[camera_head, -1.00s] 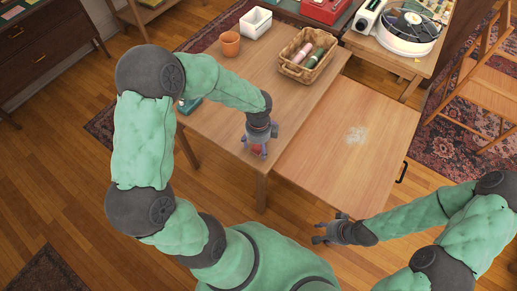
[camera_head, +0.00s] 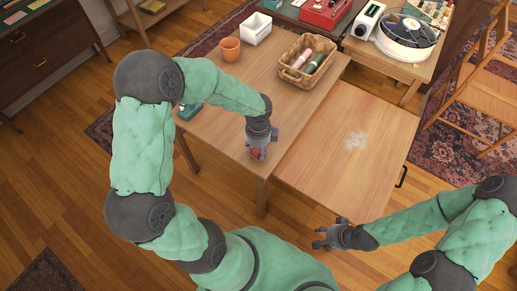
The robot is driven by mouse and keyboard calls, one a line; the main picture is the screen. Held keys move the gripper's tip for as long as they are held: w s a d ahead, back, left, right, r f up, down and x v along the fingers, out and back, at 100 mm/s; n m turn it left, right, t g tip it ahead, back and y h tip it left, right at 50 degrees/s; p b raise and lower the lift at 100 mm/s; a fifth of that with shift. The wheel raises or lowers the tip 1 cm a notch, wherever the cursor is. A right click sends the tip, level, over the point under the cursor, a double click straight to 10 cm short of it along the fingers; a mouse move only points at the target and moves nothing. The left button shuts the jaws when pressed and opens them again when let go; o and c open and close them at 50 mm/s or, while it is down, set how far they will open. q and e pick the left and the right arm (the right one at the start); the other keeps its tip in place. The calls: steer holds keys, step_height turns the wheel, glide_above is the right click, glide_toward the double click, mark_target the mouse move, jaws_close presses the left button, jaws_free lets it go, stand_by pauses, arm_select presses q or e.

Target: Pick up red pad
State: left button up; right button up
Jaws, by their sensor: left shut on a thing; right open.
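The red pad (camera_head: 257,154) shows as a small red patch between the fingers of my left gripper (camera_head: 257,153). My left gripper points down at the near end of the wooden table (camera_head: 222,127) and is shut on the pad. The fingers hide most of the pad, and I cannot tell whether it is touching the tabletop. My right gripper (camera_head: 322,238) is open and empty, in front of the near edge of the lower wooden surface (camera_head: 335,172).
A wicker basket (camera_head: 290,76) with two bottles, a terracotta pot (camera_head: 230,49) and a white box (camera_head: 256,27) stand at the table's far end. A teal object (camera_head: 190,110) lies at its left edge.

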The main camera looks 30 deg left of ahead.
arm_select(q)
step_height(320, 180, up, 3)
steer(key=shift+f+p, duration=0.2)
steer(key=shift+p, duration=0.35)
steer(key=s+d+r+p, duration=0.1)
steer(key=d+r+p, duration=0.2)
steer(key=d, duration=0.4)
steer(key=s+d+r+p, duration=0.2)
steer(key=d+r+p, duration=0.1)
steer(key=d+r, duration=0.3)
steer(key=shift+d+r, duration=0.25)
steer(key=shift+d, duration=0.1)
steer(key=o, duration=0.4)
steer(key=c, duration=0.4)
steer(key=shift+w, duration=0.15)
